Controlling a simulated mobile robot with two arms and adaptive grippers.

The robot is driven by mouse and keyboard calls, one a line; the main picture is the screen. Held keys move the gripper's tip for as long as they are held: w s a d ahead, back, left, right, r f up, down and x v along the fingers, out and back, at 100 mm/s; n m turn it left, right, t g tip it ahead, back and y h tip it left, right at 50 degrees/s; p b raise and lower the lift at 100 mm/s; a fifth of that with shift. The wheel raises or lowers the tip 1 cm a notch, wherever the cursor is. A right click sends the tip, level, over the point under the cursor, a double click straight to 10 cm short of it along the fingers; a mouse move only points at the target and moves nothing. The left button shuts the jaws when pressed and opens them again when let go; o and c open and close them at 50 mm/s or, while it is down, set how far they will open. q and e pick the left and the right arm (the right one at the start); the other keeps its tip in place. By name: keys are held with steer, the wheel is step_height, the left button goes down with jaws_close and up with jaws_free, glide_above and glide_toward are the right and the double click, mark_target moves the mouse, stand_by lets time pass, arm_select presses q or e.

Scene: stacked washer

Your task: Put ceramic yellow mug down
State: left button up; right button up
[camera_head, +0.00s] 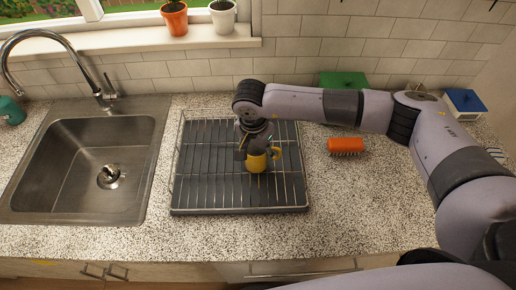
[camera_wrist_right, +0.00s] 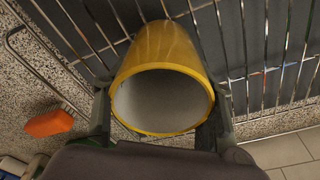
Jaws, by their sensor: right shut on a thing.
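The yellow ceramic mug (camera_head: 256,162) is at the dish rack (camera_head: 186,206), over the rack's middle right part. Its handle points right in the head view. In the wrist view the mug (camera_wrist_right: 160,50) shows its white, empty inside, with the rack wires behind it. My right gripper (camera_head: 257,148) comes from above and is shut on the mug, with a finger on each side in the wrist view (camera_wrist_right: 160,110). I cannot tell whether the mug's base touches the rack wires. My left gripper is not in view.
A steel sink (camera_head: 95,165) with a tap (camera_head: 104,95) is left of the rack. An orange brush (camera_head: 346,145) lies right of it, and a green object (camera_head: 343,79) is behind. The counter (camera_head: 360,200) front right is clear.

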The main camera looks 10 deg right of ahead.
steer(key=o, duration=0.9)
steer(key=shift+f, duration=0.15)
steer(key=o, duration=0.5)
